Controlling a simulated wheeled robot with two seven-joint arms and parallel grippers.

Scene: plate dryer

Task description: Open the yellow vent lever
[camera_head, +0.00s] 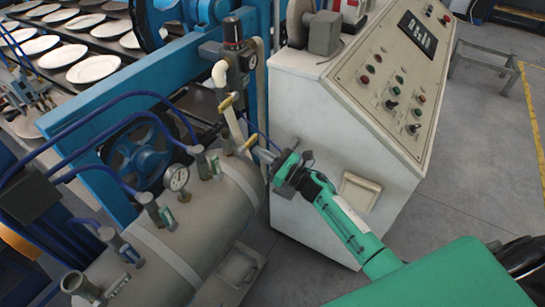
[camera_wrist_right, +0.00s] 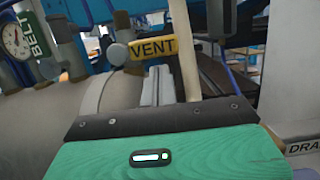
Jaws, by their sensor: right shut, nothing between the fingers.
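The yellow vent lever (camera_wrist_right: 152,48) shows its "VENT" label in the right wrist view, just beyond my gripper. In the head view a yellow lever (camera_head: 250,143) sits at the right end of the grey tank, beside a pale vertical pipe. My right gripper (camera_head: 264,155) is shut and empty, with its fingertips close to this lever. In the right wrist view its grey fingers (camera_wrist_right: 157,86) point towards the lever's underside; I cannot tell whether they touch it. My left gripper is not in view.
The grey tank (camera_head: 228,205) carries a gauge (camera_head: 179,178) and several valves with blue hoses. A white control cabinet (camera_head: 318,110) stands right of the lever, close to my right arm. Another yellow part (camera_head: 227,103) is higher on the pipe. Open floor lies at the right.

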